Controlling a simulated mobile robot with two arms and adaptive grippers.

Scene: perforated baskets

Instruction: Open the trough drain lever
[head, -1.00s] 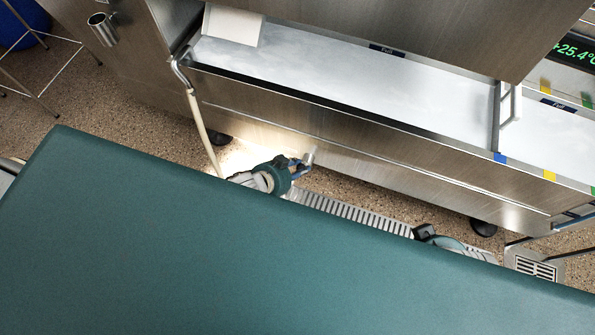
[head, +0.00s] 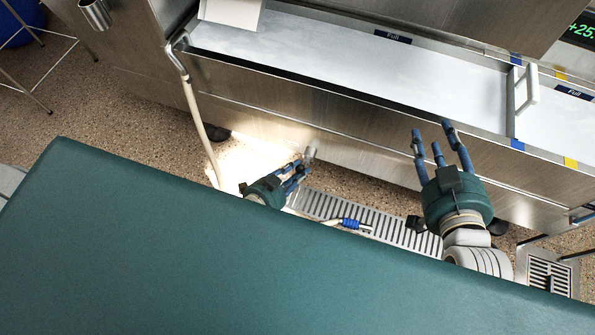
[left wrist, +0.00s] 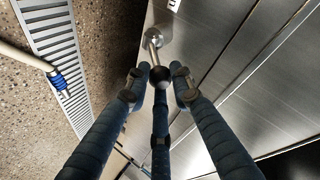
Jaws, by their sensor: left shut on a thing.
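The trough drain lever (left wrist: 151,48) is a short metal rod with a dark ball knob (left wrist: 159,76), coming out of a round fitting on the steel trough front. In the head view the lever (head: 310,152) shows as a small pale shape low on that front. My left gripper (left wrist: 160,84) is shut on the lever, its three blue fingers around the knob end. It also shows in the head view (head: 299,170), partly hidden by the green surface. My right gripper (head: 437,142) is empty, with its fingers spread, in front of the trough to the right.
The green surface (head: 200,255) fills the foreground and hides the floor below it. A slotted floor drain (head: 395,232) runs under the trough front (head: 340,140). A pale hose (head: 201,125) hangs at left, and its blue-banded end (head: 350,224) lies over the drain.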

